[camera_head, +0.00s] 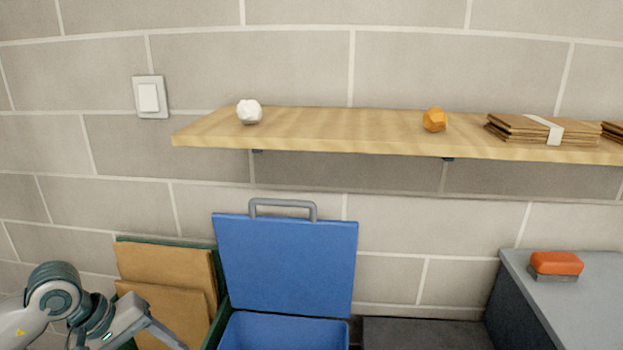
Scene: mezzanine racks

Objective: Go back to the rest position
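My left arm comes in at the bottom left, and its gripper (150,328) is partly cut off by the lower edge of the picture. It is in front of the cardboard pieces and left of the blue box. I cannot tell whether its fingers are apart, and I see nothing held in the part that shows. My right gripper is not in view.
A wooden shelf (335,130) on the block wall bears a white lump (249,112), an orange lump (434,120) and flat cardboard (520,128). Below are an open blue box (287,265), cardboard pieces (165,276) and a grey surface (590,285) with an orange-topped block (556,264).

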